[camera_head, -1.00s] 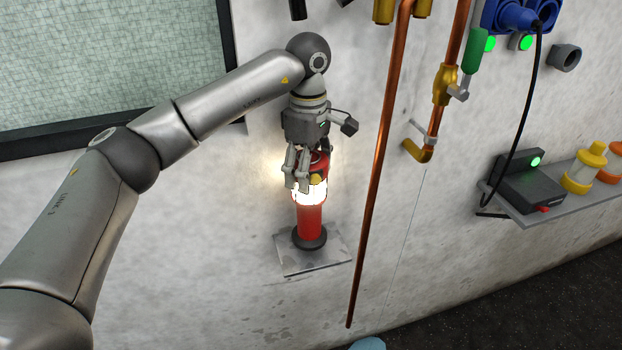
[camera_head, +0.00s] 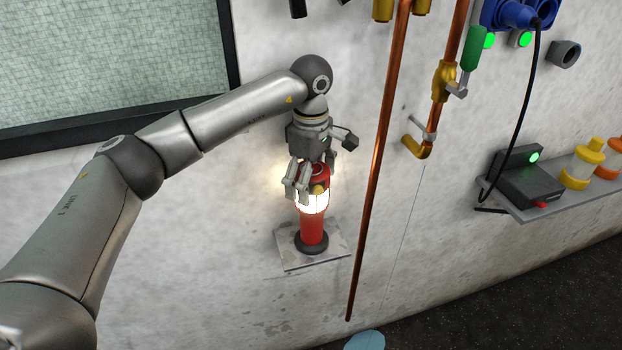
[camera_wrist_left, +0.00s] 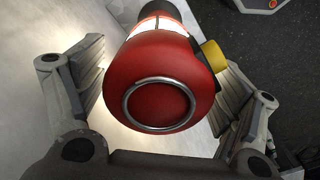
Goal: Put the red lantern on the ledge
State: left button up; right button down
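The red lantern (camera_head: 312,222) stands upright on the small grey ledge (camera_head: 290,262) on the wall. Its clear band glows white and its dark base rests on the plate. My left gripper (camera_head: 312,185) hangs over the lantern's top, with its fingers on either side of it. In the left wrist view, the lantern's red cap with a ring (camera_wrist_left: 160,100) lies between the spread fingers of my left gripper (camera_wrist_left: 165,95). A gap shows beside the left finger; the right finger is close to the yellow knob. My right gripper is in neither view.
A copper pipe (camera_head: 378,190) runs down the wall just right of the ledge. Farther right, a shelf (camera_head: 560,206) holds a black device (camera_head: 527,180) and yellow and orange jars. A dark-framed panel is at upper left. A pale blue object (camera_head: 366,341) shows at the bottom.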

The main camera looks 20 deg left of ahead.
pick_arm(q)
jog(key=shift+r, duration=0.15)
jog(key=shift+w+r, duration=0.1)
jog(key=shift+r, duration=0.2)
notch_tip(320, 180, up, 11)
jog(key=shift+r+b, duration=0.2)
jog(key=shift+b, duration=0.95)
dwell(0.4)
